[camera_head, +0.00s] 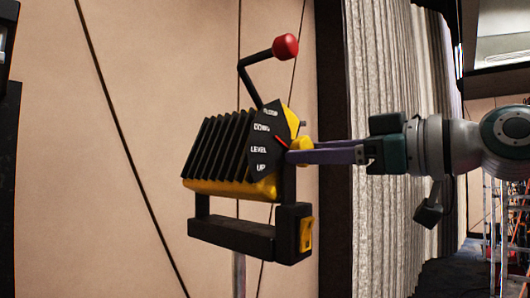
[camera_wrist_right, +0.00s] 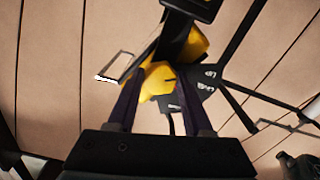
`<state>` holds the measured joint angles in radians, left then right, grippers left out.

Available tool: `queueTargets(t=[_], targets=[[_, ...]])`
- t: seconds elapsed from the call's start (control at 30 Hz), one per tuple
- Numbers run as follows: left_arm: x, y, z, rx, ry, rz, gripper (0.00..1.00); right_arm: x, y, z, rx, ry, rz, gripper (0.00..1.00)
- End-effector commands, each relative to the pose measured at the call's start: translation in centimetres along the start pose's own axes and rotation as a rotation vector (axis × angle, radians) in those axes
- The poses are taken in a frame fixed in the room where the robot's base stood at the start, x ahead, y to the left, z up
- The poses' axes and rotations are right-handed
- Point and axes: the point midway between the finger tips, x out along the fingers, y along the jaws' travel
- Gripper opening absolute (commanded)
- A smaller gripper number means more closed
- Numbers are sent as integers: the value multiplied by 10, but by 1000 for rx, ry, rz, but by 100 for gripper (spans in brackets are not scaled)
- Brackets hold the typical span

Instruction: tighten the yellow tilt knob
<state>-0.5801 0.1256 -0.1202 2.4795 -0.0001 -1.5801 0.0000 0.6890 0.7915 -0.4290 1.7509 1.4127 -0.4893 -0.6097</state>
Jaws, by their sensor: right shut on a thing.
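The yellow tilt knob (camera_head: 300,144) is on the right side of a black and yellow finned lamp head (camera_head: 225,150). My right gripper (camera_head: 312,152) reaches in from the right, its purple fingers shut on the knob. In the right wrist view the knob (camera_wrist_right: 158,80) sits between the two dark fingers (camera_wrist_right: 157,100). A black dial plate (camera_head: 264,140) beside the knob reads DOWN, LEVEL and UP, with a top word too small to read. A red pointer (camera_head: 281,141) lies between DOWN and LEVEL. My left gripper is not in view.
A black crank with a red ball (camera_head: 285,47) rises above the head. A black bracket (camera_head: 232,234) with a yellow latch (camera_head: 306,234) hangs below, over a grey pole (camera_head: 239,275). Grey curtain (camera_head: 385,200) stands behind my right arm.

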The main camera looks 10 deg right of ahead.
Motion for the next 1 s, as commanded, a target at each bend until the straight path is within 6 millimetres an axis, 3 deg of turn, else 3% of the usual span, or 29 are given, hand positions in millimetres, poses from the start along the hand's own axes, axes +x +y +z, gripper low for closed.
queueTargets(t=[0.37,1.0], targets=[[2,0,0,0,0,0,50,0,-1,1,158,0,0,0],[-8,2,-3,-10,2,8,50,0,-1,-1,753,-1,0,0]])
